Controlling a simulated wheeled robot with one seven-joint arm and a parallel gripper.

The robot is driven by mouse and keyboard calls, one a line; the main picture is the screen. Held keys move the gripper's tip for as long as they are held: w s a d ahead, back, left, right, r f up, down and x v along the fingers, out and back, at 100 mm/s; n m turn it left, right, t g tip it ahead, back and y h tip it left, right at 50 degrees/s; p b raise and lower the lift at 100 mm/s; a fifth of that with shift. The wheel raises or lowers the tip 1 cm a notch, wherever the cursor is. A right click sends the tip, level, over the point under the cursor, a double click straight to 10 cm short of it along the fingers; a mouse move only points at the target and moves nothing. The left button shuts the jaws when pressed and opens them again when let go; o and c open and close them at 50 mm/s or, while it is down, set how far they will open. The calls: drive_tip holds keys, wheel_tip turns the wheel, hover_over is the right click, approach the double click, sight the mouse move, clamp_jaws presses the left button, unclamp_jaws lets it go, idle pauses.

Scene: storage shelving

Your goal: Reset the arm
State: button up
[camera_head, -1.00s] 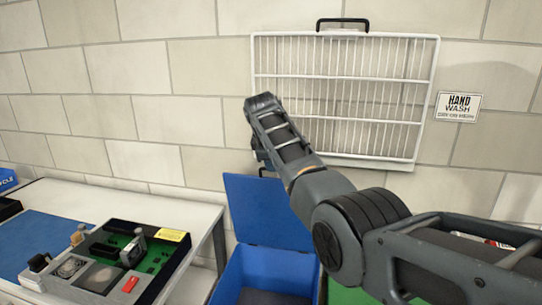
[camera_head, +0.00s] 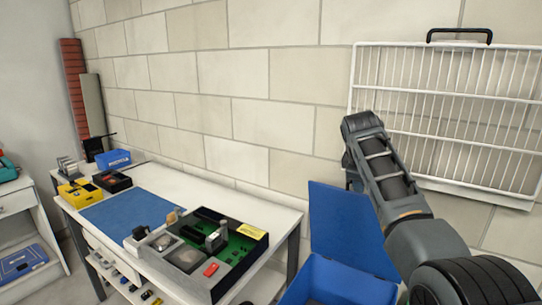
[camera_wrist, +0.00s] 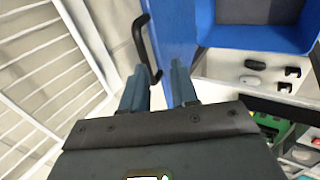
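My arm (camera_head: 395,190) rises from the lower right in the head view, folded upward in front of the wall, with its upper joint beside the left edge of the white wire rack. My gripper is mostly hidden behind the arm there. In the wrist view my gripper (camera_wrist: 158,76) shows two blue-grey fingers with a gap between them. It is open and nothing is held between the fingers.
A blue bin (camera_head: 335,283) with a raised lid stands below my arm. The white wire rack (camera_head: 455,120) is on the wall at right. A white workbench (camera_head: 285,218) at left carries a circuit-board unit (camera_head: 200,250), a blue mat (camera_head: 125,212) and small boxes.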

drive_tip(key=s+a+f+m+t, duration=0.1)
drive_tip(key=s+f, duration=0.3)
drive_tip(key=f, duration=0.3)
drive_tip(key=s+a+f+y, duration=0.1)
drive_tip(key=s+f, duration=0.2)
drive_tip(key=f, duration=0.4)
drive_tip(key=s+a+f+m+t, duration=0.1)
drive_tip(key=s+f, duration=0.3)
drive_tip(key=f, duration=0.3)
drive_tip(key=s+a+f+m+t+y, duration=0.1)
drive_tip(key=s+f, duration=0.4)
drive_tip(key=s, duration=0.6)
drive_tip(key=s+a+f+m+t+y, duration=0.15)
drive_tip(key=s+f, duration=0.35)
drive_tip(key=s, duration=0.5)
drive_tip(key=s+a+r+m+t, duration=0.1)
drive_tip(key=s+r, duration=0.2)
drive_tip(key=s, duration=0.8)
drive_tip(key=s+a+r+m+t, duration=0.1)
drive_tip(key=s+r+m+t, duration=0.15)
drive_tip(key=s, duration=0.95)
drive_tip(key=s+r+m, duration=0.1)
drive_tip(key=s+r, duration=0.5)
drive_tip(key=r, duration=0.3)
drive_tip(key=s+r+m+t, duration=0.1)
drive_tip(key=s+r, duration=0.5)
drive_tip(key=r, duration=0.2)
drive_tip(key=shift+s+a+r+m, duration=0.3)
drive_tip(key=shift+s+a+r, duration=0.05)
drive_tip(key=shift+s, duration=0.05)
